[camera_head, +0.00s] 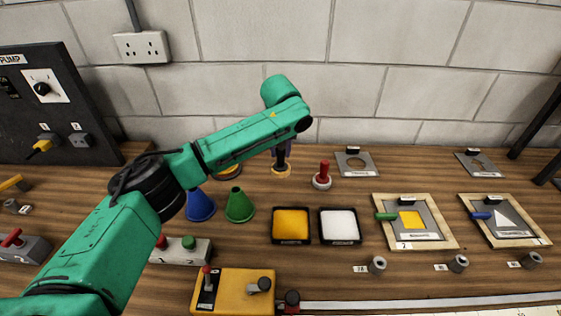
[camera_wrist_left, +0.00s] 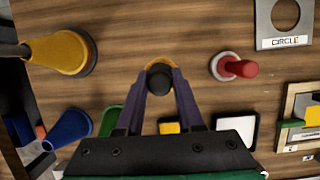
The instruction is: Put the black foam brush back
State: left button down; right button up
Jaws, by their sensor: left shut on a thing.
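The black foam brush (camera_head: 281,162) stands roughly upright over a round tan base (camera_head: 281,172), behind the yellow and white trays. My left gripper (camera_head: 281,148) reaches down from above and is shut on the brush. In the left wrist view the brush's dark round end (camera_wrist_left: 160,78) sits between the two purple fingers, with the tan rim (camera_wrist_left: 158,64) showing just beyond it. I cannot tell whether the brush rests fully in the base. My right gripper is not in view.
A red-handled brush (camera_head: 323,176) stands close to the right. Blue (camera_head: 200,205), green (camera_head: 239,206) and yellow (camera_wrist_left: 58,52) cones stand to the left. Yellow (camera_head: 291,226) and white (camera_head: 339,226) trays lie in front. Stencil plates (camera_head: 357,164) lie further right; a wall is behind.

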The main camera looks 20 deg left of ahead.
aim_at(281, 159)
pick_arm(q)
notch_tip(281, 159, down, 4)
jog(key=shift+s+d+f+p, duration=0.1)
jog(key=shift+s+p, duration=0.05)
jog(key=shift+p, duration=0.25)
jog(key=shift+f, duration=0.4)
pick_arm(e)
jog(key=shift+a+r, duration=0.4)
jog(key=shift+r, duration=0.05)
pick_arm(q)
jog(key=c, duration=0.6)
grip_release()
jog(key=shift+o, duration=0.3)
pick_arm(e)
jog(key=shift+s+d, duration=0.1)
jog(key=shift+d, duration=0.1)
pick_arm(q)
jog(key=a+b+v, duration=0.1)
jog(key=b+v, duration=0.1)
jog(key=v, duration=1)
jog(key=shift+d, duration=0.45)
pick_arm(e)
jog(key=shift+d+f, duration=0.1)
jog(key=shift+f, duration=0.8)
